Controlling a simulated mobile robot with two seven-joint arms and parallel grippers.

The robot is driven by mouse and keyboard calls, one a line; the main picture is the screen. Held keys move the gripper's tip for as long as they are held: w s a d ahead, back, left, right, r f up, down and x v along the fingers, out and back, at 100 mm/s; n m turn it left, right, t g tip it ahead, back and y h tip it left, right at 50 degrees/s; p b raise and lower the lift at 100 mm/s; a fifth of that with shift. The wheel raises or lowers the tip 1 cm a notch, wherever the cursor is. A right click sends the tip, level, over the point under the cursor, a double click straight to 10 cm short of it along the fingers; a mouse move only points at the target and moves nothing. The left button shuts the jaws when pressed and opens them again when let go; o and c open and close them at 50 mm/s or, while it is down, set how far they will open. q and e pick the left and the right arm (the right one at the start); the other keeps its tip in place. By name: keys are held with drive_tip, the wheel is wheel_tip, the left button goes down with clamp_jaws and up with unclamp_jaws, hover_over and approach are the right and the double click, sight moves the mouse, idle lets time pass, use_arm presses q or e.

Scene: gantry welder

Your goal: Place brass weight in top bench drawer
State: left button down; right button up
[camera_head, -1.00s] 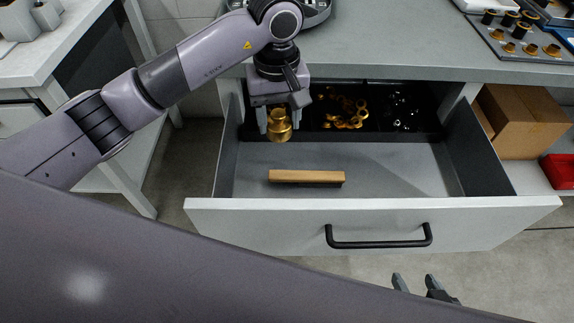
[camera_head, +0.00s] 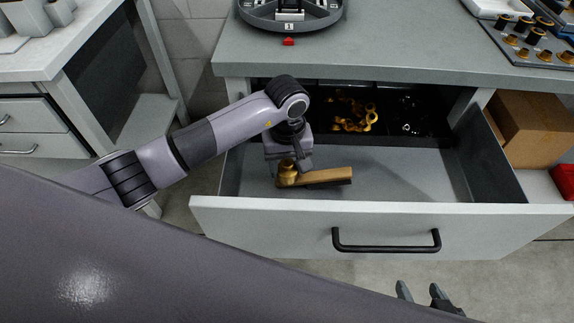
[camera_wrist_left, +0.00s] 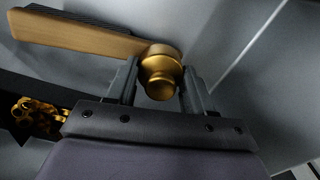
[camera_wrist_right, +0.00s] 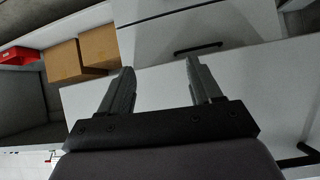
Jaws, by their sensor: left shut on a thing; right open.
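The brass weight (camera_head: 287,171) is between the fingers of my left gripper (camera_head: 284,168), inside the open top bench drawer (camera_head: 395,220). In the left wrist view the weight (camera_wrist_left: 160,76) sits between the two fingertips (camera_wrist_left: 160,85), its far end beside or touching a wooden block. I cannot tell whether the weight touches the drawer floor (camera_head: 400,172). My right gripper (camera_head: 420,292) is open and empty in front of the drawer; its spread fingers (camera_wrist_right: 158,85) show in the right wrist view.
The wooden brush-like block (camera_head: 325,176) lies in the drawer's left half. Behind it a black divided tray holds gold fittings (camera_head: 355,116) and small silver parts (camera_head: 412,127). The right part of the drawer floor is clear. Cardboard boxes (camera_head: 535,128) and a red bin (camera_head: 565,181) stand to the right.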

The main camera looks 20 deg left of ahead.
sight(287, 162)
use_arm(q)
drive_tip(key=shift+c, duration=2.2)
unclamp_jaws()
drive_tip(key=shift+s+f, duration=0.15)
drive_tip(key=shift+f, duration=0.2)
drive_tip(key=shift+r, duration=0.15)
drive_tip(key=shift+r, duration=0.3)
wheel_tip(287, 162, up, 11)
drive_tip(key=shift+r+p, duration=0.2)
drive_tip(key=shift+p, duration=0.15)
